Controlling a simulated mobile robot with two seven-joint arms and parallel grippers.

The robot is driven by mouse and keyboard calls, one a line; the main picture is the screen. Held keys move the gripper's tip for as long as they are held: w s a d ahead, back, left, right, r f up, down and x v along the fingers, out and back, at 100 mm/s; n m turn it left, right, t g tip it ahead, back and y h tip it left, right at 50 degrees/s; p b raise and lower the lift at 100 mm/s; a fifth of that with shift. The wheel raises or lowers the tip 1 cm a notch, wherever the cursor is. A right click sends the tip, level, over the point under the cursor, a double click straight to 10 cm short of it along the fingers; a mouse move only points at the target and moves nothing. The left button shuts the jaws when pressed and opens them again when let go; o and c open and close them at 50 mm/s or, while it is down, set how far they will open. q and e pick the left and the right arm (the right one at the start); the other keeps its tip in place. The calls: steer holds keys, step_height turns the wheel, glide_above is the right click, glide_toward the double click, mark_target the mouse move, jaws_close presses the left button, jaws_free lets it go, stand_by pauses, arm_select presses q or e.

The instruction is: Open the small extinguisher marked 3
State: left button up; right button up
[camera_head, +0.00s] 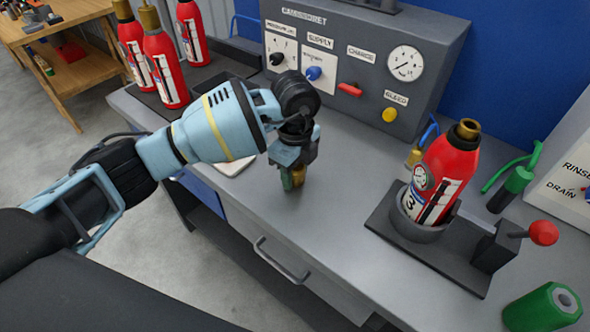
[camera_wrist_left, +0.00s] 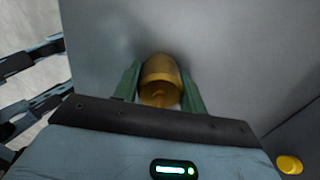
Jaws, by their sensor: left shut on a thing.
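The small red extinguisher (camera_head: 437,181) marked 3 stands tilted in a round clamp cup (camera_head: 416,229) on the bench. Its brass neck (camera_head: 467,129) shows a dark opening at the top, with no cap on it. My left gripper (camera_head: 292,178) is left of the extinguisher, pointing down over the bench. Its green fingers are shut on a brass cap (camera_wrist_left: 160,82), which also shows low between the fingers in the head view. I cannot tell whether the cap touches the bench. My right gripper is not in view.
A grey panel (camera_head: 340,75) with knobs and a gauge stands behind. The clamp has a red ball lever (camera_head: 543,233). A green cylinder (camera_head: 543,308) lies at front right. Several red extinguishers (camera_head: 165,68) stand at back left. Bench between my gripper and the clamp is clear.

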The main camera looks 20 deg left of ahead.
arm_select(q)
steer(key=shift+f, duration=0.1)
steer(key=o, duration=1.1)
step_height(320, 180, up, 11)
steer(key=shift+r+p, duration=0.15)
steer(key=shift+p, duration=0.2)
steer(key=shift+r, duration=0.45)
